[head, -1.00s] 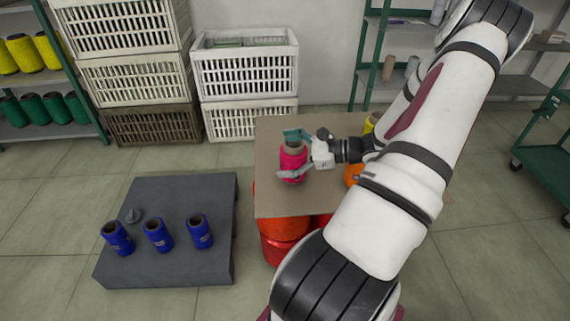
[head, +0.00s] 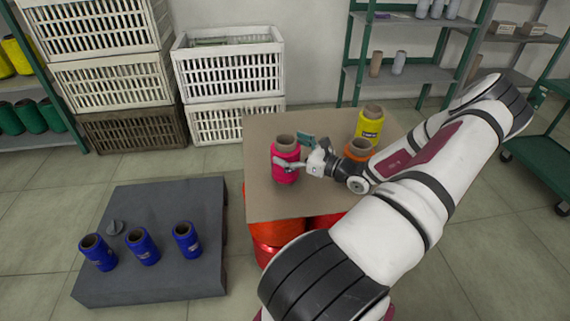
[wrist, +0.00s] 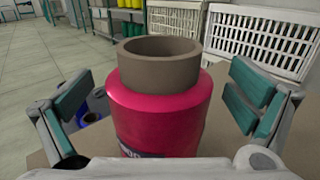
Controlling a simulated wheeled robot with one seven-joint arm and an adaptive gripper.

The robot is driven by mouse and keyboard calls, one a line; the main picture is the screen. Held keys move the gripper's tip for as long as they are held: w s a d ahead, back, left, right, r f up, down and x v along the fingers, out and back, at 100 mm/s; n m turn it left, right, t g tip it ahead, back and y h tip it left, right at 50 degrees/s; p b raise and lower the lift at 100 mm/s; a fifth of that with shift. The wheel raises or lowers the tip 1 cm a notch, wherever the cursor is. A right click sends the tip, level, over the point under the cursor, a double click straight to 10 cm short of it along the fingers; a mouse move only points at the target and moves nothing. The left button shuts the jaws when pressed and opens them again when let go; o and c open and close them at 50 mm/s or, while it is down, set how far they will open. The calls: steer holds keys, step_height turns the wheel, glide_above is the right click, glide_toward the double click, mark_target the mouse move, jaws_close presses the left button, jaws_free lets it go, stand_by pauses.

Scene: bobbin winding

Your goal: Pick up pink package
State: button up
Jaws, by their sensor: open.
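The pink package (head: 286,166) is a bobbin of pink thread on a brown tube. It stands upright on the tan board, near its left edge. In the wrist view the pink package (wrist: 160,118) fills the middle, between my two teal finger pads. My gripper (head: 296,152) is open around it, coming from the right. In the wrist view my gripper (wrist: 160,100) shows a gap beside the package on both sides. The lower part of the package is hidden by my gripper's body in the wrist view.
A yellow bobbin (head: 369,124) and an orange bobbin (head: 357,150) stand on the tan board (head: 262,196), right of my gripper. Several blue bobbins (head: 141,246) stand on a grey platform (head: 165,205) at left. White crates (head: 228,80) are behind.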

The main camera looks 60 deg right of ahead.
steer(key=shift+w, duration=0.6)
steer(key=c, duration=1.9)
